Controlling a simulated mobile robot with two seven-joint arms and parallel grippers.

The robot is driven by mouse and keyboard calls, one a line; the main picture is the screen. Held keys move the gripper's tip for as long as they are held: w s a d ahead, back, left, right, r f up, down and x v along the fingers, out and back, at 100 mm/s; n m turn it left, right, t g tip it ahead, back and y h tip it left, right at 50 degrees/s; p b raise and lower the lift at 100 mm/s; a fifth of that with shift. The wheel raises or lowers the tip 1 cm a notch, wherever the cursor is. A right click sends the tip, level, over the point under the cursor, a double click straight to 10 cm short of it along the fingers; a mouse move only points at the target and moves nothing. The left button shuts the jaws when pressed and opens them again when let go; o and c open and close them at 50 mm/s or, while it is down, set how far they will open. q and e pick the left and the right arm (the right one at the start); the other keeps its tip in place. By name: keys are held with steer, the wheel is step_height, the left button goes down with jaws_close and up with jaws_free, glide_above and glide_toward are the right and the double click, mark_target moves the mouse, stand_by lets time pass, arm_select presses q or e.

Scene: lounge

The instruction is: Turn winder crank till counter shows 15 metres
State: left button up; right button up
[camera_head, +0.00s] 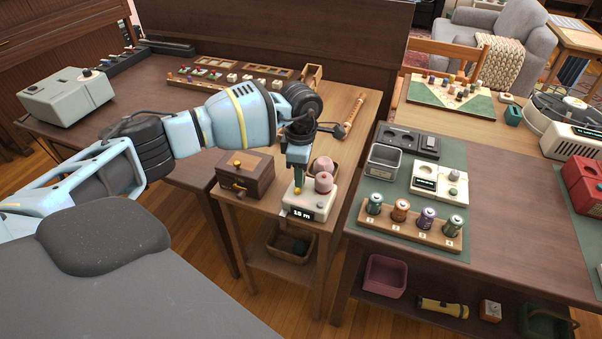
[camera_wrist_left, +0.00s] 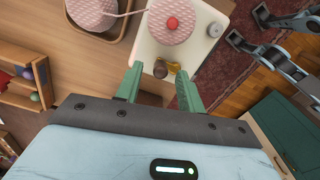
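The yarn winder (camera_head: 318,197) is a cream box on the small wooden side table. Its dark counter appears to read 15 m, in small digits. Pink yarn (camera_head: 323,182) sits on the winder. In the left wrist view the winder (camera_wrist_left: 205,60) shows a pink wound ball with a red centre and a crank knob (camera_wrist_left: 161,69). My left gripper (camera_head: 299,181) points down over the winder. In the left wrist view its green fingers (camera_wrist_left: 159,75) stand apart on either side of the knob, with gaps visible. My right gripper does not show.
A wooden box with a yellow knob (camera_head: 245,176) stands left of the winder. A basket with pink yarn (camera_wrist_left: 96,10) is close beside it. To the right, a table (camera_head: 500,223) carries a battery rack (camera_head: 411,227) and small devices.

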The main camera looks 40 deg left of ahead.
arm_select(q)
step_height(320, 180, up, 7)
steer(key=shift+f, duration=0.2)
steer(key=shift+f, duration=0.1)
stand_by(0.5)
